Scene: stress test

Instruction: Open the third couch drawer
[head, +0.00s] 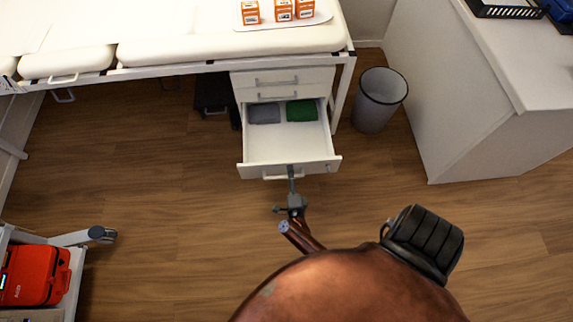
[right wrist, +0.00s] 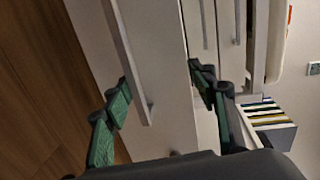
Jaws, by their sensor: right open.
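The white drawer unit (head: 284,78) stands under the couch (head: 230,45). Its upper two drawers are shut. The third drawer (head: 286,145) is pulled well out, with a grey folded cloth (head: 264,111) and a green one (head: 301,110) inside. My right gripper (head: 291,172) is at the middle of this drawer's front, by its handle (head: 274,177). In the right wrist view, its green-padded fingers (right wrist: 165,108) are spread apart, with the drawer front and handle (right wrist: 127,65) in view between them. Contact with the handle is unclear. My left gripper is not in view.
A grey waste bin (head: 379,98) stands right of the drawers, beside a white counter (head: 480,110). A dark stool or step (head: 216,97) is left of them. A red case (head: 34,275) sits at lower left. The wooden floor before the drawer is clear.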

